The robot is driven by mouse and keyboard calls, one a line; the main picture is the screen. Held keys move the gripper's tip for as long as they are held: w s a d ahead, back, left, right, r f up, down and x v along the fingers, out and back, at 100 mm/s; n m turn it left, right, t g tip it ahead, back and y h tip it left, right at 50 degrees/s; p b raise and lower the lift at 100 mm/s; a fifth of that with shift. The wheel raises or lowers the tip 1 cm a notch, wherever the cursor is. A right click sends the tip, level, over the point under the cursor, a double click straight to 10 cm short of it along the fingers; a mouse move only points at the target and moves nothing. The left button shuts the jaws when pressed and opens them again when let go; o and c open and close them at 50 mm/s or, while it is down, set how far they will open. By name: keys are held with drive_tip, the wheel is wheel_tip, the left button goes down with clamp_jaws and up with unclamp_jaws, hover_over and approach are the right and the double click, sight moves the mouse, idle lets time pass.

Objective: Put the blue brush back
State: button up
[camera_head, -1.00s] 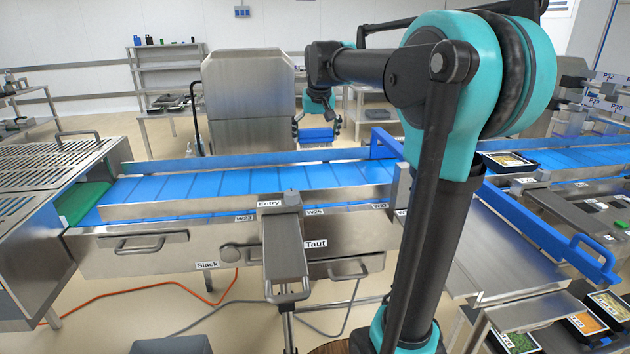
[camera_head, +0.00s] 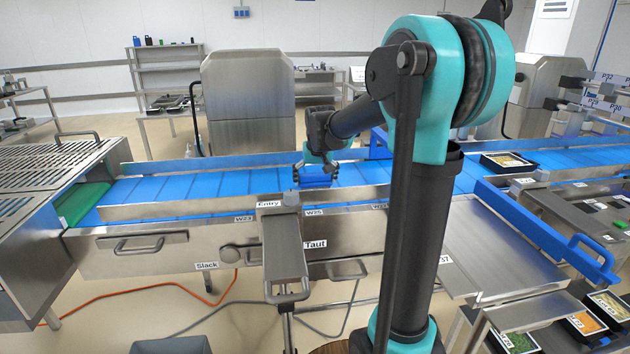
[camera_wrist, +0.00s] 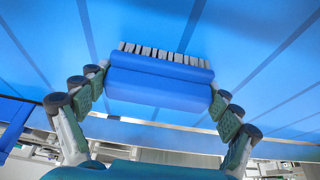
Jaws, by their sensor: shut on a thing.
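The blue brush (camera_wrist: 160,82) is a blue block with a row of pale bristles along its far edge in the wrist view. My gripper (camera_wrist: 160,95) is shut on it, with a finger pressed to each end. In the head view my gripper (camera_head: 316,172) holds the brush (camera_head: 317,181) over the blue conveyor belt (camera_head: 215,187), near its front rail. The wrist view shows the belt behind the brush. I cannot tell how large the gap to the belt is. No empty place for the brush can be made out.
Metal rails run along the belt, the front one (camera_head: 165,207) with small labels. A lever post (camera_head: 285,245) stands before it. A blue barrier (camera_head: 545,230) and food trays (camera_head: 508,162) are at the right. A tall steel cabinet (camera_head: 248,105) stands behind.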

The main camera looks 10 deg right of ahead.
drive_tip(key=o, duration=1.1)
drive_tip(key=shift+f, duration=0.1)
drive_tip(key=shift+c, duration=0.2)
drive_tip(key=v, duration=1.2)
